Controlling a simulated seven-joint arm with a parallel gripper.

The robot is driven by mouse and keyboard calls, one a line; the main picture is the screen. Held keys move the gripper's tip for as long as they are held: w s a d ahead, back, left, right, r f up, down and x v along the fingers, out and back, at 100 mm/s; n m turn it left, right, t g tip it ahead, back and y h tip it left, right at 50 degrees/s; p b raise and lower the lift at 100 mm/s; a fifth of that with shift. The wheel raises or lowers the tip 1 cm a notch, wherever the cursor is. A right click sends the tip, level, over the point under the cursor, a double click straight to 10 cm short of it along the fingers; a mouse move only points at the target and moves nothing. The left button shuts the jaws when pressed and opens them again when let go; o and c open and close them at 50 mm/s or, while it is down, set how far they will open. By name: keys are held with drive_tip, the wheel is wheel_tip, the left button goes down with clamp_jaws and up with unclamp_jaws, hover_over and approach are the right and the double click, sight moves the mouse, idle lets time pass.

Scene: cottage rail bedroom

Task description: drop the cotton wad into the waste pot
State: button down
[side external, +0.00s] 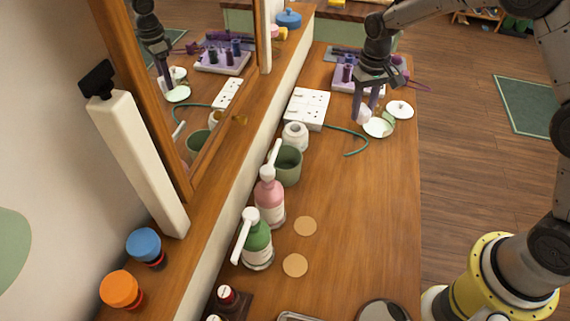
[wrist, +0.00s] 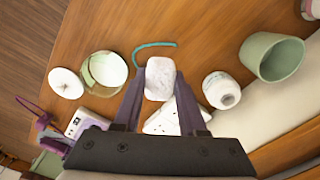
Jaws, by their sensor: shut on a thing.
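My gripper (side external: 367,107) is shut on the white cotton wad (side external: 363,117), seen between its fingertips (wrist: 159,92) in the wrist view. The wad (wrist: 160,76) looks like a soft, pale block. It is held near a shallow round dish with green and white in it (side external: 378,128); I cannot tell the exact height. The green waste pot (side external: 287,166) stands on the wooden top beside the ledge, to the left of and nearer the camera than my gripper. In the wrist view the pot (wrist: 275,58) is at upper right, its mouth open.
A white round roll or jar (side external: 295,136) stands between the pot and a white socket block (side external: 306,108). A teal cord (side external: 352,142) lies on the wood. A white lid (side external: 400,110) lies by the dish. Pink (side external: 269,197) and green (side external: 257,244) pump bottles stand past the pot.

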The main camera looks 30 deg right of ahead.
drive_tip(key=w+a+r+n, duration=0.1)
drive_tip(key=a+r, duration=0.2)
drive_tip(key=a, duration=0.7)
drive_tip(key=w+a+r+n, duration=0.1)
drive_tip(key=a+r, duration=0.1)
drive_tip(key=a, duration=0.8)
drive_tip(key=shift+d+f, duration=0.15)
drive_tip(key=shift+f, duration=2.5)
drive_tip(key=shift+c, duration=1.9)
unclamp_jaws()
